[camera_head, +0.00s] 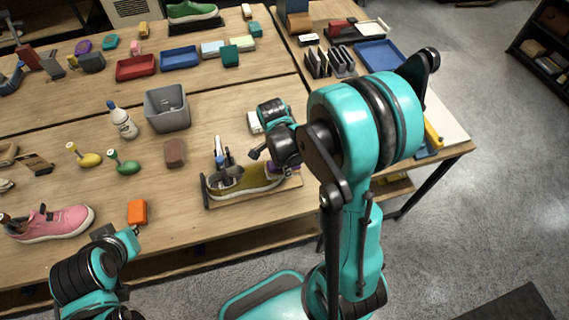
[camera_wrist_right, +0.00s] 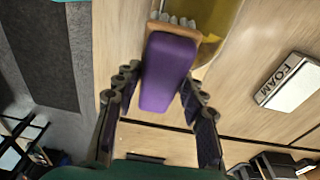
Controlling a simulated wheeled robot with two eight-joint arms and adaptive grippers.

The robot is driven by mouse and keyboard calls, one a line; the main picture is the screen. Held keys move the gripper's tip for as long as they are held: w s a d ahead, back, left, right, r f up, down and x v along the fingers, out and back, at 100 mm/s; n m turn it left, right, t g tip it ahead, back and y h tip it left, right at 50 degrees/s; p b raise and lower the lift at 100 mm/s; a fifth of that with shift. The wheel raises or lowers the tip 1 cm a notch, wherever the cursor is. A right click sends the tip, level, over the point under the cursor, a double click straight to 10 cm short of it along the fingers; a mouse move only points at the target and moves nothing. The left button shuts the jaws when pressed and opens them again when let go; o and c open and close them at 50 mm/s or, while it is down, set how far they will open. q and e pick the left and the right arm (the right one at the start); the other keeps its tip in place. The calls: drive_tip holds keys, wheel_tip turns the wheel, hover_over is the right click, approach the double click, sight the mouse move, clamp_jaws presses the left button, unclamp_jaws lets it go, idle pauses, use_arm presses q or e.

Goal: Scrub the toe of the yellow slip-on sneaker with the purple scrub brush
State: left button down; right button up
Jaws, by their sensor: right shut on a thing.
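The yellow slip-on sneaker (camera_head: 250,182) lies on a wooden board near the table's front edge, its toe to the right. My right gripper (camera_wrist_right: 162,105) is shut on the purple scrub brush (camera_wrist_right: 168,72), one finger on each side of its body. In the right wrist view the brush's pale bristles lie at the edge of the yellow sneaker's toe (camera_wrist_right: 215,30); I cannot tell if they touch. In the head view my right arm hides most of the brush and part of the toe. My left gripper (camera_head: 128,240) is low at the left, its fingers unclear.
A white FOAM block (camera_wrist_right: 290,82) lies beside the sneaker. A grey bin (camera_head: 167,110), a white bottle (camera_head: 122,122), a brown block (camera_head: 175,153) and green and yellow brushes stand behind. A pink sneaker (camera_head: 52,222) and an orange block (camera_head: 137,211) are near my left arm.

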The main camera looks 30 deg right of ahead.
drive_tip(key=shift+a+f+b, duration=0.25)
drive_tip(key=shift+f+b, duration=0.6)
drive_tip(key=shift+f, duration=0.1)
drive_tip(key=shift+w+r, duration=0.1)
drive_tip(key=shift+w, duration=0.05)
drive_tip(key=shift+w+d+r, duration=0.1)
drive_tip(key=shift+w+d, duration=0.05)
drive_tip(key=shift+w, duration=0.3)
drive_tip(key=shift+w+d+r, duration=0.1)
drive_tip(key=shift+w, duration=0.35)
drive_tip(key=shift+w+d+b, duration=0.1)
drive_tip(key=shift+w+d, duration=0.1)
drive_tip(key=shift+w, duration=0.8)
drive_tip(key=shift+w+d+b, duration=0.1)
drive_tip(key=shift+w+d, duration=0.05)
drive_tip(key=shift+w, duration=0.8)
drive_tip(key=shift+w+d+b, duration=0.1)
drive_tip(key=shift+w+d, duration=0.1)
drive_tip(key=shift+w, duration=0.8)
drive_tip(key=shift+c, duration=0.5)
drive_tip(key=shift+f+b, duration=0.3)
drive_tip(key=shift+b, duration=0.15)
drive_tip(key=shift+s, duration=0.1)
